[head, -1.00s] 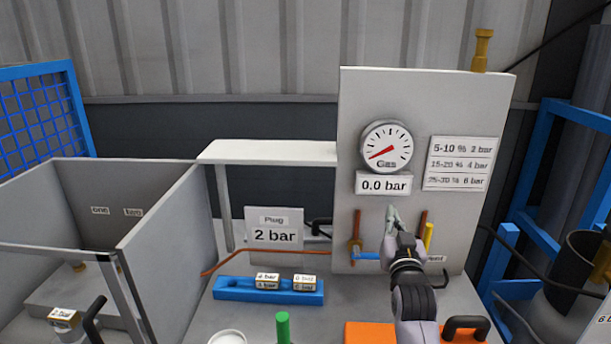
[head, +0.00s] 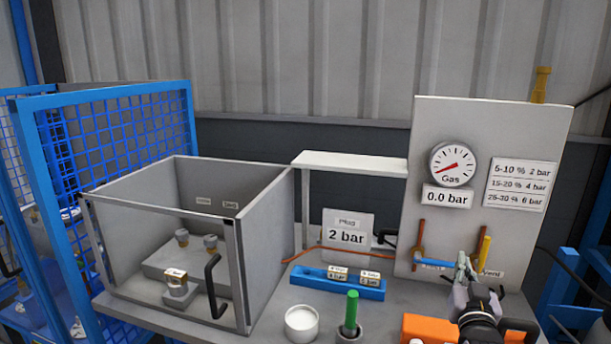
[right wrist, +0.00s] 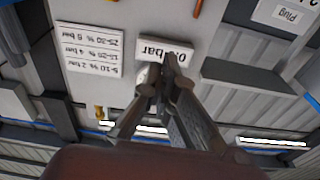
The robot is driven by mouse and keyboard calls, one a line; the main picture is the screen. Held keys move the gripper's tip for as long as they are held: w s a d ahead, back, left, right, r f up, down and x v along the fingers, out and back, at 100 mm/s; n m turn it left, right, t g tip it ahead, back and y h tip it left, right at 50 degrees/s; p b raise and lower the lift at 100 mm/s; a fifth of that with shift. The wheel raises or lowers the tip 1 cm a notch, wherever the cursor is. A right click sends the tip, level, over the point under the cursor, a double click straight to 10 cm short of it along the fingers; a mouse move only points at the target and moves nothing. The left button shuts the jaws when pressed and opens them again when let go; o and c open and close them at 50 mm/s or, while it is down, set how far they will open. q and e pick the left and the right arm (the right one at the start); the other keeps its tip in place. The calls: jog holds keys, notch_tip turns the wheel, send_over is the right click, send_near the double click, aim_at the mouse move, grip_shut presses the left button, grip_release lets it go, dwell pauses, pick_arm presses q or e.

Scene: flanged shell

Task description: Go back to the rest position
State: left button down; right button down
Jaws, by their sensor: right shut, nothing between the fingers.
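My right gripper (head: 463,266) is in front of the lower part of the white gauge panel (head: 505,125), near the blue valve handle and the yellow one. In the right wrist view its fingers (right wrist: 166,66) are together with nothing between them, and the panel's pressure display shows upside down behind them. Whether the fingers touch the panel or a handle cannot be told. My left gripper is in neither view.
The gas gauge (head: 452,165) reads 0.0 bar. An orange box (head: 425,328) is beside my right arm. A blue rack (head: 338,283), a white cup (head: 301,322) and a green-topped post (head: 351,312) stand on the bench. A grey enclosure (head: 270,225) is at left.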

jog(key=s+a+f+n+g+y, duration=0.2)
jog(key=s+a+f+g, duration=0.2)
jog(key=s+f, duration=0.5)
jog(key=s+a+f+n+g+y, duration=0.15)
jog(key=s+a+f+g, duration=0.35)
jog(key=f, duration=0.6)
jog(key=s+a+f+n+g+y, duration=0.1)
jog(key=s+a+f+g, duration=0.2)
jog(key=s, duration=0.9)
jog(key=s+a+f+n+g+y, duration=0.1)
jog(key=s+f+g, duration=0.25)
jog(key=s, duration=0.85)
notch_tip(320, 180, down, 28)
jog(key=s, duration=0.2)
jog(key=s+d+f+g, duration=0.2)
jog(key=s+f, duration=1.3)
jog(key=shift+s+d, duration=0.3)
jog(key=shift+s, duration=0.1)
jog(key=shift+n, duration=0.25)
